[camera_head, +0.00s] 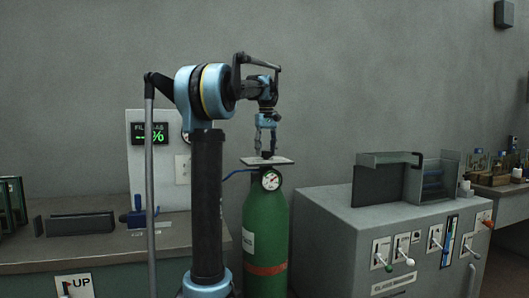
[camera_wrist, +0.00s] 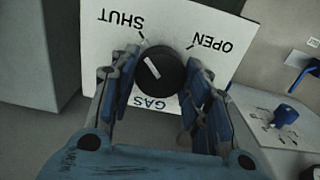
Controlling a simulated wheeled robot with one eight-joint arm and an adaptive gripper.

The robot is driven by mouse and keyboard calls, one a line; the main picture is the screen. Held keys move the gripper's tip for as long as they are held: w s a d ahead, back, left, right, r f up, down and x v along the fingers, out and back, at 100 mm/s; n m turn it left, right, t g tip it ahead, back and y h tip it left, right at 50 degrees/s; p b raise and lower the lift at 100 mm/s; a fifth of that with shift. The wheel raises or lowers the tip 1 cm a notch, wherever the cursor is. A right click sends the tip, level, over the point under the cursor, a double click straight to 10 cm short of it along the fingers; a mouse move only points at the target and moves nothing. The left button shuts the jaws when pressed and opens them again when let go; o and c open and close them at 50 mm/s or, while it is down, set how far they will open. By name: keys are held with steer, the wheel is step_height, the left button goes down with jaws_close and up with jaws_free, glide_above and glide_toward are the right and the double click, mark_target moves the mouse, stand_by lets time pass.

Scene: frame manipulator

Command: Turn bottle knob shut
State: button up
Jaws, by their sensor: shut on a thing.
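The green gas bottle (camera_head: 265,235) stands upright with a pressure gauge (camera_head: 271,180) near its top. A white plate (camera_head: 283,161) tops it, marked SHUT, OPEN and GAS, upside down in the wrist view. The round black knob (camera_wrist: 172,77) sits on the plate (camera_wrist: 112,50); it also shows small in the head view (camera_head: 267,154). Its white pointer mark slants to the upper left, toward the SHUT side. My gripper (camera_head: 266,143) points down from above and is shut on the knob, with one finger on each side in the wrist view (camera_wrist: 161,72).
A grey cabinet (camera_head: 330,238) with several switches stands right of the bottle. A bench (camera_head: 110,245) with a dark box (camera_head: 80,225) is at the left. A blue knob (camera_wrist: 285,115) is at the wrist view's right.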

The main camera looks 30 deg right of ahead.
steer(key=o, duration=1.1)
steer(key=shift+w, duration=0.1)
steer(key=shift+r, duration=0.1)
step_height(320, 180, up, 12)
steer(key=shift+f, duration=0.15)
